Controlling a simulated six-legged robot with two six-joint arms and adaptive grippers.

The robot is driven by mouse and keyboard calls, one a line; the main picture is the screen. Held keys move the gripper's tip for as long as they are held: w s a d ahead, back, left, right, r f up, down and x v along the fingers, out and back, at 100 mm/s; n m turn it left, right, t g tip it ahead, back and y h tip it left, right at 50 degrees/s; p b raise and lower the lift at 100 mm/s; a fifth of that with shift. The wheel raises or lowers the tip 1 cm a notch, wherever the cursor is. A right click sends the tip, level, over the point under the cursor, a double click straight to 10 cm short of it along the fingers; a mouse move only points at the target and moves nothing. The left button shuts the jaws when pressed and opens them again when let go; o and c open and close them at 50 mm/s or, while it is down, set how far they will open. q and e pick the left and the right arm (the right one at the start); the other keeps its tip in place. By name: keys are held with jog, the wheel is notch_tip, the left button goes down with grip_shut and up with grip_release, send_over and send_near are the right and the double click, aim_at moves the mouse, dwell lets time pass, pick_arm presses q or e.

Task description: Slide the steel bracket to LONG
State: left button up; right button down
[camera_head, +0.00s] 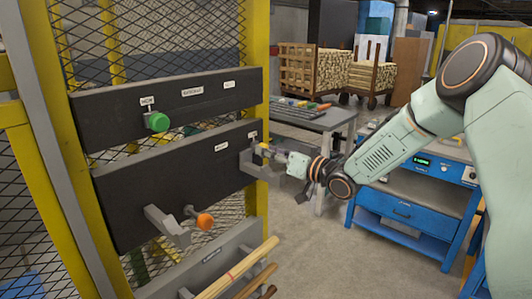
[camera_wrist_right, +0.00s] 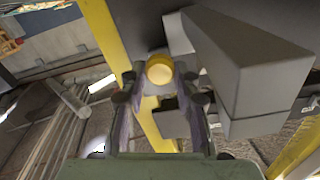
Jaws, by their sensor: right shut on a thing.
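A grey steel bracket (camera_head: 252,164) sits at the right end of the lower dark panel (camera_head: 125,210), under a small white label (camera_head: 252,134) too small to read. A yellow knob (camera_head: 264,148) is beside this bracket. My right gripper (camera_head: 274,152) reaches in from the right and is shut on the yellow knob. In the right wrist view the knob (camera_wrist_right: 159,68) lies between the fingertips (camera_wrist_right: 158,82), with the bracket (camera_wrist_right: 240,75) close to their right. A second grey bracket (camera_head: 168,226) with an orange knob (camera_head: 205,221) is at the panel's lower left. My left gripper is out of view.
The upper dark panel (camera_head: 195,108) carries a green knob (camera_head: 157,121) and labels. Wooden rods (camera_head: 235,272) stick out below the lower panel. A yellow post (camera_head: 255,60) stands behind the panels' right end. A blue workbench (camera_head: 405,212) stands at right, beyond open floor.

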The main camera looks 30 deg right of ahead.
jog(key=shift+w+d, duration=0.1)
jog(key=shift+d, duration=0.1)
jog(key=c, duration=1)
grip_release()
jog(key=v, duration=0.7)
jog(key=shift+s, duration=0.3)
jog(key=shift+r, duration=0.1)
jog(key=shift+w+d, duration=0.1)
